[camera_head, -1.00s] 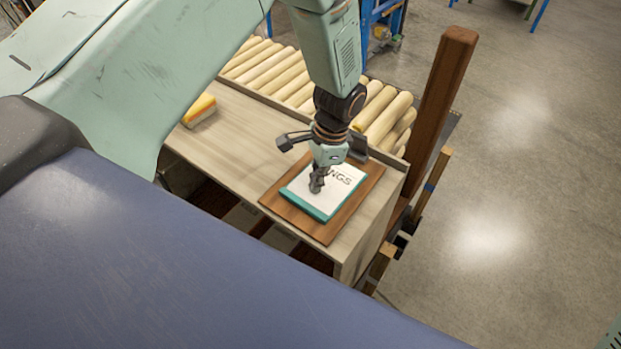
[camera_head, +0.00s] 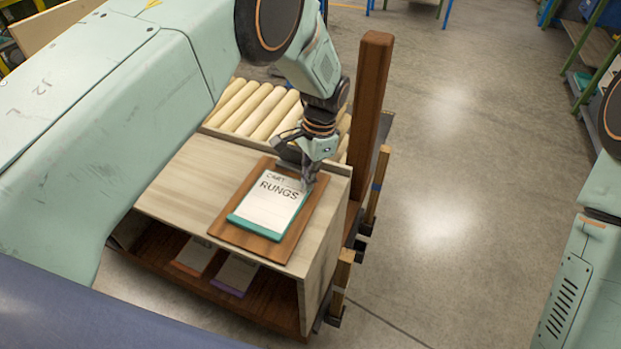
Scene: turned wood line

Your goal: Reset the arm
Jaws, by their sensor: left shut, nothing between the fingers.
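My left gripper (camera_head: 309,183) comes down from the upper left over the wooden bench. Its fingers are shut with nothing between them. The tips are close to the upper right corner of a white card with a teal edge (camera_head: 268,205), which reads "RUNGS". I cannot tell whether they touch it. The card lies on a brown wooden board (camera_head: 228,235) on the bench top (camera_head: 185,180). Part of my right arm (camera_head: 570,285) shows at the right edge; its gripper is out of view.
Pale wooden rollers (camera_head: 260,110) lie behind the bench top. A dark brown post (camera_head: 371,100) stands right of the gripper. Cards with orange (camera_head: 195,256) and purple (camera_head: 236,273) edges lie on the shelf below. The concrete floor (camera_head: 440,200) to the right is clear.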

